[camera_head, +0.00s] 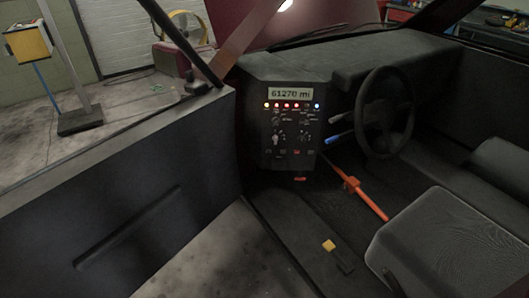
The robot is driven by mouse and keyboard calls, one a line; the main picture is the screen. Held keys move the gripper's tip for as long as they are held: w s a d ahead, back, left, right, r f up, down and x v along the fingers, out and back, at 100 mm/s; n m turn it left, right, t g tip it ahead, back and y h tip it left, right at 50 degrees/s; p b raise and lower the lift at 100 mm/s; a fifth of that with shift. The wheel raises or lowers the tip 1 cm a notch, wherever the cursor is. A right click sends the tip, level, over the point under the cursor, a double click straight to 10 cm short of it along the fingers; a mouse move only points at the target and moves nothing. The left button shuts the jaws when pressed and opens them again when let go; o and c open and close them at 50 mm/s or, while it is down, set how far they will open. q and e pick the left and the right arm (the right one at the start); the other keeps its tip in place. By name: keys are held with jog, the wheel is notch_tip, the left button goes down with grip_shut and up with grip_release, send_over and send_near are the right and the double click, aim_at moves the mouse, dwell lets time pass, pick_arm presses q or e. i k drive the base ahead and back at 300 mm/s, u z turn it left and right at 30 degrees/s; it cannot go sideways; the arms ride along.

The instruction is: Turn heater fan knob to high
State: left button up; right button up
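The dark dashboard panel (255,105) stands in the middle of the view, with a display (290,94) reading "61270 mi" and a row of lit buttons below it. Small knobs with white markings sit lower on the panel, one at the left (276,140) and one at the right (303,138). The markings are too small to read, so I cannot tell which is the heater fan knob or where it points. Neither of my grippers is in view.
A grey seat (445,245) fills the lower right. An open dark door (120,205) is at left.

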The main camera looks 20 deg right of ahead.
aim_at(301, 139)
jog(key=u, duration=0.2)
jog(key=i, duration=0.9)
jog(key=z, duration=0.5)
